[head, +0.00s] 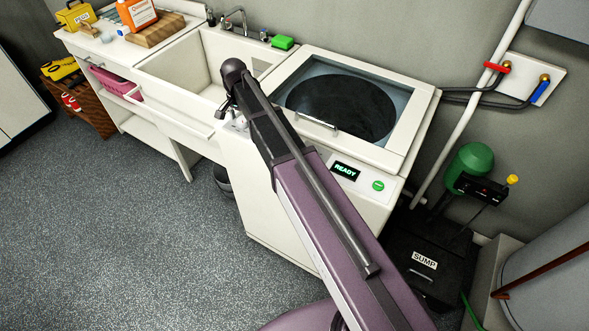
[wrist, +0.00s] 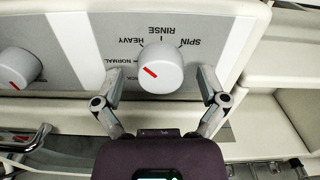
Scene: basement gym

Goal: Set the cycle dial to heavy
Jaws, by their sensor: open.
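The cycle dial (wrist: 161,66) is a white round knob with a red mark, on the washer's panel in the wrist view. Its labels are upside down: NORMAL, HEAVY, RINSE and SPIN. The red mark slants to the upper left, towards the NORMAL and HEAVY side; I cannot tell exactly which it meets. My gripper (wrist: 161,82) is open, with one finger on each side of the dial and visible gaps to it. In the head view my arm hides the dial. The washer (head: 285,225) has a READY display (head: 345,170) and a green button (head: 378,185).
A second knob (wrist: 18,67) with a red mark is left of the dial in the wrist view. The washer's glass lid (head: 340,100) is closed. A sink (head: 190,72) stands left, a black sump cover (head: 425,262) right. The floor at left is clear.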

